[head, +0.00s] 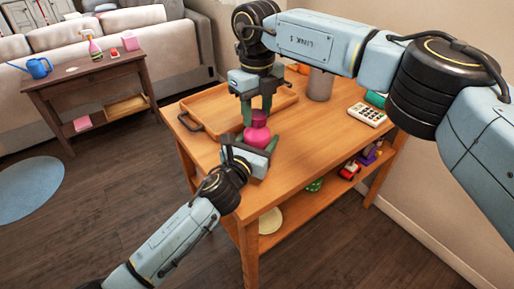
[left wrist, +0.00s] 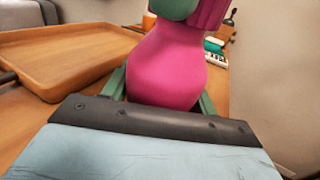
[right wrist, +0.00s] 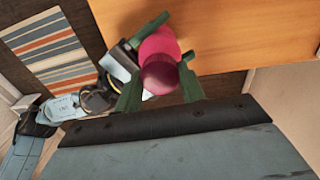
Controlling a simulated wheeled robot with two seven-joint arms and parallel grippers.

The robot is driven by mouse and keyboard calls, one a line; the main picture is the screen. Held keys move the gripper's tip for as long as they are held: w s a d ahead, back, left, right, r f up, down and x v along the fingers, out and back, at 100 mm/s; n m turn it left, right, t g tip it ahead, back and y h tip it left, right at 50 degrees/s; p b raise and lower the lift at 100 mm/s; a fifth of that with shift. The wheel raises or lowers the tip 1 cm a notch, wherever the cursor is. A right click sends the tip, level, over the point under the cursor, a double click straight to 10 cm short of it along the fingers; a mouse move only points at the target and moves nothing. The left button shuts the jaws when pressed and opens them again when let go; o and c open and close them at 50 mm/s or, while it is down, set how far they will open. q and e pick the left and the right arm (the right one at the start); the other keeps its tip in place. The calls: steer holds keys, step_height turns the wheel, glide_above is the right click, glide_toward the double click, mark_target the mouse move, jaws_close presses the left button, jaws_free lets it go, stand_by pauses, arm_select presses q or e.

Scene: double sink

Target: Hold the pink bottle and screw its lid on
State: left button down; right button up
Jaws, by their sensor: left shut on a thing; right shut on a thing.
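The pink bottle (head: 256,137) stands upright near the table's front edge in the head view. Its rounded body (left wrist: 168,65) fills the middle of the left wrist view. My left gripper (head: 246,156) is shut around the body from the front. The darker pink lid (head: 259,117) is at the bottle's top, and its ribbed side (left wrist: 212,14) shows in the left wrist view. My right gripper (head: 258,108) points down from above and is shut on the lid. In the right wrist view the round lid (right wrist: 160,75) lies between the green fingers. I cannot tell how far it is threaded.
A wooden tray (head: 207,118) lies left of the bottle. A grey cup (head: 320,85) and a white calculator-like object (head: 367,115) are behind to the right. Toys sit on the lower shelf. A side table (head: 92,78) and sofa stand at the back left.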

steer(key=m, duration=0.7)
steer(key=o, duration=1.2)
steer(key=shift+r, duration=0.1)
step_height(320, 180, up, 12)
steer(key=shift+f, duration=0.1)
arm_select(q)
steer(key=shift+c, duration=1.9)
jaws_free()
steer(key=p+v, duration=0.1)
steer(key=v, duration=1.2)
steer(key=shift+s+a+p, duration=0.15)
steer(key=shift+s+p, duration=0.05)
steer(key=shift+p, duration=0.15)
arm_select(e)
steer(key=shift+r, duration=0.85)
